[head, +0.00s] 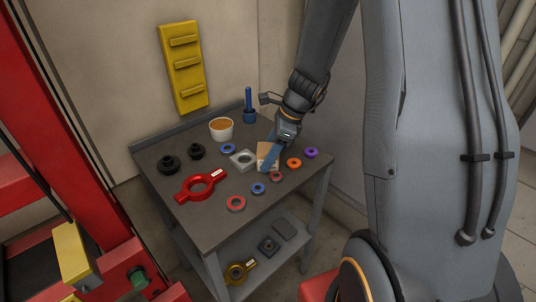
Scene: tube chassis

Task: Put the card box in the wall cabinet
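A small tan box (263,149), which looks like the card box, is on the grey table top among several small parts. My gripper (270,160) reaches down over it from the upper right. A blue finger lies across the front of the box and hides part of it. I cannot tell whether the fingers touch the box or are closed on it. No wall cabinet that I can make out is in view.
The table (215,232) carries a red ring-shaped tool (185,194), a white cup (221,129), a grey square block (243,153), dark knobs (169,165) and coloured rings. A yellow panel (183,68) with ledges is on the wall. Red framework (80,150) stands at left.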

